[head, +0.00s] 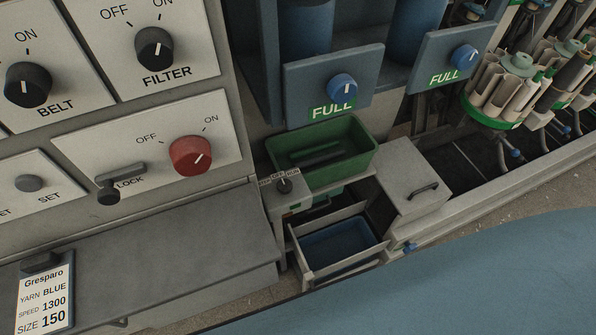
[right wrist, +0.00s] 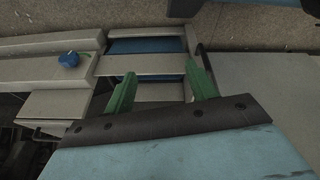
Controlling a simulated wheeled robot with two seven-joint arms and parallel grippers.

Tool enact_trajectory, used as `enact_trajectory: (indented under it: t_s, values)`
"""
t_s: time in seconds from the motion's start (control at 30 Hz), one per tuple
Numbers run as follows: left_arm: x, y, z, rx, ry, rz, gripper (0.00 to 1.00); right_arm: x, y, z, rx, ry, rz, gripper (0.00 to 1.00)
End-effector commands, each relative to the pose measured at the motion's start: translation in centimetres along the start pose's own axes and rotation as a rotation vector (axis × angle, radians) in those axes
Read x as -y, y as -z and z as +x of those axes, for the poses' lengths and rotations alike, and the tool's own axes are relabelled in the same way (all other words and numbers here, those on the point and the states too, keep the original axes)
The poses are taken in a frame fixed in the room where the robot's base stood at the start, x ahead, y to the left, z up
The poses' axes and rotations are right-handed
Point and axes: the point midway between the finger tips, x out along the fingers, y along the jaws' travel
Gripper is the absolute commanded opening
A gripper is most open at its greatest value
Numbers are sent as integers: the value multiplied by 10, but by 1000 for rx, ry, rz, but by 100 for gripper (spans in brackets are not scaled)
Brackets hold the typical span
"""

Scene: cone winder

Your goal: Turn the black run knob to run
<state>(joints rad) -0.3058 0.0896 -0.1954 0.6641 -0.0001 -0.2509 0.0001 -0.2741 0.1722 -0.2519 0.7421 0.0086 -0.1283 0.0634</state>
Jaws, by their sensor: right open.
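A small black knob (head: 284,185) sits on top of a grey box, left of the green bin, in the head view. Small labels arc behind it; the middle one looks like OFF and the right one like RUN. Its exact pointing is too small to tell. My right gripper (right wrist: 162,88) shows in the right wrist view with its two green fingers apart and nothing between them. Behind the fingers is the open drawer (right wrist: 146,64) with its blue inside. The black knob is not recognisable in that view. Neither gripper shows in the head view.
A green bin (head: 366,154) stands behind the box. The drawer (head: 300,250) is pulled out to the right of it, beside a lidded grey box (head: 405,178). A panel at left carries a red knob (head: 191,155) and larger black knobs. A blue knob (right wrist: 68,59) lies left of the fingers.

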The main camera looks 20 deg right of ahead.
Motion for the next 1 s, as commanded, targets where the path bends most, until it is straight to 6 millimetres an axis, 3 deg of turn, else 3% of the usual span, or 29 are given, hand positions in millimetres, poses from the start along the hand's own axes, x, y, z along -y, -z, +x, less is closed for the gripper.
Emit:
enact_trajectory:
  t_s: [0.03, 0.13, 0.2, 0.33, 0.47, 0.63, 0.77, 1.0]
  values:
    - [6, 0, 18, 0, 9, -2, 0, -31, 44, 14, -130, -25, -21, 56]
    - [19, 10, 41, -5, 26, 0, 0, -73, 142, 10, -423, -21, -65, 56]
    - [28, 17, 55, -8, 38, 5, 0, -85, 205, -10, -625, 24, -107, 56]
    - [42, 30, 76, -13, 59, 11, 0, -76, 285, -65, -930, 179, -190, 56]
    - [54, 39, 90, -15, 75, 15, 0, -50, 320, -120, -1117, 362, -262, 56]
    - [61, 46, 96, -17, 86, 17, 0, -25, 330, -163, -1222, 525, -310, 56]
    - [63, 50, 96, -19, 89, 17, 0, -16, 336, -173, -1244, 563, -320, 56]
    - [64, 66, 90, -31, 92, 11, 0, 6, 368, -166, -1250, 563, -319, 56]
